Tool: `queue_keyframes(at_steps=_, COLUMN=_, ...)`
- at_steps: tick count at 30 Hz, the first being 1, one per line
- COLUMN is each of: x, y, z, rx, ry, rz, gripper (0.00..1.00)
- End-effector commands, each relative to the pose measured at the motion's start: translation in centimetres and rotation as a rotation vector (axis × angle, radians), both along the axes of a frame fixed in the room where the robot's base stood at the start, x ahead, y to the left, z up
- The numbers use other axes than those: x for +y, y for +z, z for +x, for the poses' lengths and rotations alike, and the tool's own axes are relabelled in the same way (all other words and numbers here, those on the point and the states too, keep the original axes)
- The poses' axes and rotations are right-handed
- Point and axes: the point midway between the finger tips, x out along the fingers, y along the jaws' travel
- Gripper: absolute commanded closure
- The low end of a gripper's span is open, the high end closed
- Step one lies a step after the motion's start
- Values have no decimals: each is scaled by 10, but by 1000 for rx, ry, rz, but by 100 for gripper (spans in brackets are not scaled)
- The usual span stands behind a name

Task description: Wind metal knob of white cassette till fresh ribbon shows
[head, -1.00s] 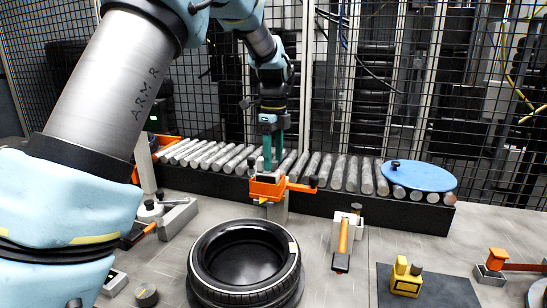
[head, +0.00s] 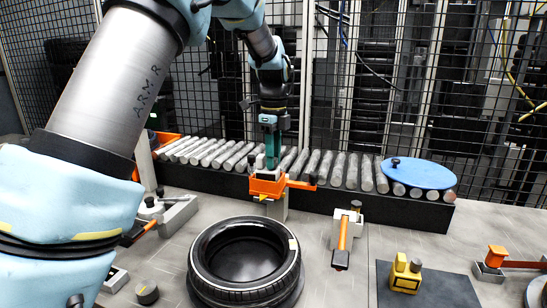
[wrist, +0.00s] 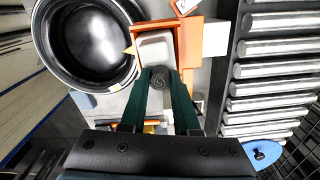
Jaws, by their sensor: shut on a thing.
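The white cassette (wrist: 155,44) sits in an orange holder (wrist: 183,42) in the wrist view. The holder (head: 266,188) stands in front of the roller conveyor in the head view. The knurled metal knob (wrist: 160,77) is at the cassette's near end, between the green fingers. My gripper (wrist: 161,84) is shut on this knob. In the head view my gripper (head: 271,163) points straight down at the holder, its fingers nearly edge-on, one behind the other. The fingers hide the knob's sides, and the ribbon's state cannot be made out.
A black tyre (head: 245,262) lies in front of the holder. The roller conveyor (head: 330,170) runs behind, with a blue disc (head: 418,174) at its right end. An orange-handled tool (head: 343,238) and a yellow block (head: 406,272) on a dark mat (head: 440,290) stand right.

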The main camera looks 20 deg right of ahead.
Motion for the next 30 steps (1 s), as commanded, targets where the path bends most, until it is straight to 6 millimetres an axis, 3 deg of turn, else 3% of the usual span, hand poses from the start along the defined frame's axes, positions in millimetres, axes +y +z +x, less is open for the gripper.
queue_keyframes(at_steps=16, x=0, y=1, z=0, rx=0, ry=67, rz=-1, gripper=100)
queue_keyframes(at_steps=30, x=0, y=2, z=1, rx=1, ry=451, rz=0, gripper=100)
